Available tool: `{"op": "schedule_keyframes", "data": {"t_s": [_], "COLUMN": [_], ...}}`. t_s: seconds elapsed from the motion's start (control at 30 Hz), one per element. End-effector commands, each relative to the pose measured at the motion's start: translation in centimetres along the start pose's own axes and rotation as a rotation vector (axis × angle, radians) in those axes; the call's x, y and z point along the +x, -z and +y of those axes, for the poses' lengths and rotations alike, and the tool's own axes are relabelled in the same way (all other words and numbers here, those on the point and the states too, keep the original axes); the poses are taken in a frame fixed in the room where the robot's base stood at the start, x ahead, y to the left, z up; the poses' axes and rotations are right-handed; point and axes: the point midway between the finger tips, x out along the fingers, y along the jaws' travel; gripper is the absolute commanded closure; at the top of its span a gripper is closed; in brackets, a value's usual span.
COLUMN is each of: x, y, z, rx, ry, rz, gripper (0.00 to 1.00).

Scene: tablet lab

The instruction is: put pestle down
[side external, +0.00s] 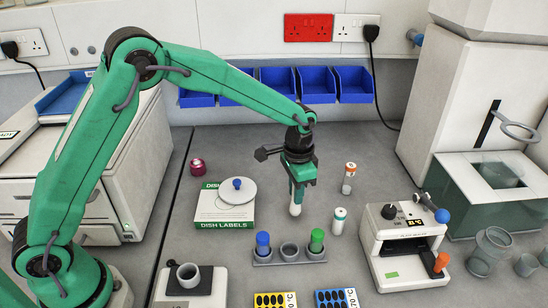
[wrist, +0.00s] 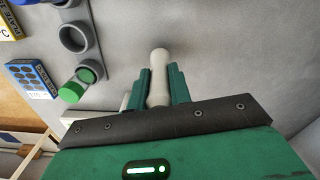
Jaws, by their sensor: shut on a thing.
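The pestle (side external: 296,201) is pale and hangs upright, rounded end down, below my gripper (side external: 300,180). My gripper is shut on it, and the wrist view also shows the pestle (wrist: 159,75) between the two green fingers (wrist: 159,87). In the side view its lower end is over the grey bench behind the holder; I cannot tell whether it touches the bench. A small grey mortar-like cup (side external: 188,275) sits on a white device with a dark top at the front left.
A grey holder (side external: 290,258) with blue and green capped tubes stands in front of my gripper. Two small bottles (side external: 339,221) and a white machine (side external: 404,246) are to the right. Blue bins (side external: 354,84) line the back wall.

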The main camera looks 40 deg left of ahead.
Motion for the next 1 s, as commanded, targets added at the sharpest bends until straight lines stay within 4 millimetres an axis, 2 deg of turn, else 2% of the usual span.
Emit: {"op": "schedule_keyframes", "data": {"t_s": [0.5,0.53,0.63,1.0], "x": [0.85,0.89,0.86,0.7], "y": [0.03,0.02,0.02,0.04], "z": [0.0,0.0,0.0,0.0], "rx": [0.0,0.0,0.0,0.0], "ry": [0.0,0.0,0.0,0.001], "rz": [0.002,0.001,0.001,0.002], "gripper": [1.0,0.78,0.58,0.58]}}
